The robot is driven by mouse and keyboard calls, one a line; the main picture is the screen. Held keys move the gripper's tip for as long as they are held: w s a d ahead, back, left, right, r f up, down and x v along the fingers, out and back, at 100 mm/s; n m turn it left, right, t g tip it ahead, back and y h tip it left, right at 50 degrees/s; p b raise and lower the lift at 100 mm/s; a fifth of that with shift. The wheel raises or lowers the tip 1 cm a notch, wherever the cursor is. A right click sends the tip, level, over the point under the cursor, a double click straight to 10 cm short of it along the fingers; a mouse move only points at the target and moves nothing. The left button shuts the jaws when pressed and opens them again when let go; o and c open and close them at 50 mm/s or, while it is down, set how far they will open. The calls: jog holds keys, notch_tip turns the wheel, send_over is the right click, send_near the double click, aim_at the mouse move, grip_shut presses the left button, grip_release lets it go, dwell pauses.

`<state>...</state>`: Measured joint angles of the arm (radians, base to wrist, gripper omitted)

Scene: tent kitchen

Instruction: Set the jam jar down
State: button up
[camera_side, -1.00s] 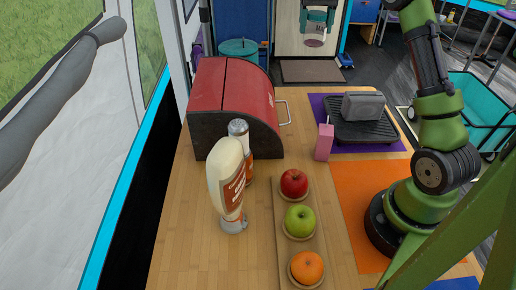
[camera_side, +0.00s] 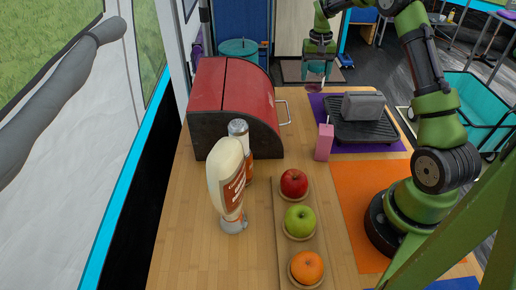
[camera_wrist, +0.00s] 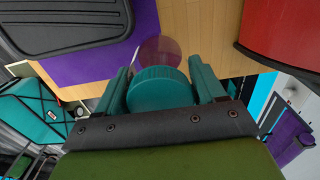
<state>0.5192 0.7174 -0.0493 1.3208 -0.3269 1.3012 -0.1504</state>
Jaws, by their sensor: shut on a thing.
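My gripper (camera_side: 319,68) is at the far end of the wooden counter, at the top of the side view. It is shut on the jam jar (camera_side: 315,87), a small dark pinkish jar hanging below the fingers. In the wrist view the jar's round teal lid (camera_wrist: 160,88) sits between the two teal fingers. Part of the see-through purplish jar body (camera_wrist: 159,50) shows beyond the lid, over the counter's edge area. The jar looks held in the air; its exact height above the counter is hard to tell.
A red bread box (camera_side: 235,95) stands left of the jar. A dark grill (camera_side: 362,122) on a purple mat (camera_side: 318,101) and a pink box (camera_side: 324,142) are to the right. Bottles (camera_side: 228,185) and a fruit board (camera_side: 283,246) are nearer. Bare wood (camera_side: 293,140) lies between.

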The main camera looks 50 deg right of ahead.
aim_at(314, 86)
jog(key=shift+f, duration=2.4)
jog(key=shift+f, duration=0.1)
jog(key=o, duration=1.3)
jog(key=shift+f, duration=0.1)
jog(key=shift+o, duration=0.2)
